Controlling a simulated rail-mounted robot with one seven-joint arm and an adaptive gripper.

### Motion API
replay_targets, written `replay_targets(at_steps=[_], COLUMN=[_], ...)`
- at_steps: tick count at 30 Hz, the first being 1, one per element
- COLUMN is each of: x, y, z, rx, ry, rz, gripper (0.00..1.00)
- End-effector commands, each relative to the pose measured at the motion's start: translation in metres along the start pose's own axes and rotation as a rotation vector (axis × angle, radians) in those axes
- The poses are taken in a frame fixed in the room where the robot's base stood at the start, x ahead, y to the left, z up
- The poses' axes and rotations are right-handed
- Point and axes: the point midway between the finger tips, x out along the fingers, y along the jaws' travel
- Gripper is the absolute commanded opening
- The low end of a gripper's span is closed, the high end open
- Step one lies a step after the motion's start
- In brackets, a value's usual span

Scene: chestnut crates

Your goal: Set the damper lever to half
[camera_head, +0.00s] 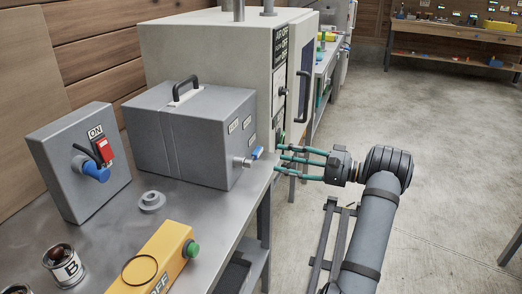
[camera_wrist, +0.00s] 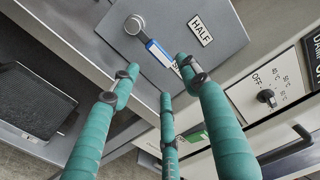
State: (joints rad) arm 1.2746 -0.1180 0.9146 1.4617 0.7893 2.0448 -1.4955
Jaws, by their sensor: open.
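The damper lever (camera_head: 257,152) has a blue handle and a round metal pivot on the face of a grey box (camera_head: 184,130). In the wrist view the lever (camera_wrist: 158,52) points from its pivot toward a partly hidden label starting with "S" (camera_wrist: 178,68). The HALF label (camera_wrist: 201,30) lies off to one side of the handle. My gripper (camera_head: 281,154) has teal fingers and is just right of the lever, fingertips toward the box face. In the wrist view its fingers (camera_wrist: 160,80) are spread apart with nothing between them; one tip overlaps the handle's end region.
A beige cabinet (camera_head: 205,45) with a dial and door handle stands behind the box. On the metal bench (camera_head: 100,230) are a grey switch box (camera_head: 75,175), a yellow button box (camera_head: 160,255), a grey round part (camera_head: 151,201) and cans. Open floor lies right.

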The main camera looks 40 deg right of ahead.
Motion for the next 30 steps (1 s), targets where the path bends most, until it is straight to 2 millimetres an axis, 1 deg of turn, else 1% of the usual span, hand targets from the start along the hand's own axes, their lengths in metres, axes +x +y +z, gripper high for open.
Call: replay_targets(at_steps=[1,9,12,15,19,26,27,30], x=[0.01,0.06,0.074,0.084,0.09,0.091,0.091,0.091], y=[-0.001,-0.001,-0.001,-0.001,0.0,0.0,0.0,0.0], z=[0.001,0.001,0.001,0.001,0.0,0.001,0.001,0.001], rx=[0.0,0.001,0.0,0.0,0.0,0.0,0.0,0.0], ry=[-0.004,-0.004,-0.003,-0.002,0.0,-0.001,-0.001,-0.001], rz=[0.0,0.001,0.001,0.0,0.001,0.001,0.001,0.001], gripper=[0.46,0.46,0.46,0.46,0.46,0.46,0.45,0.39])
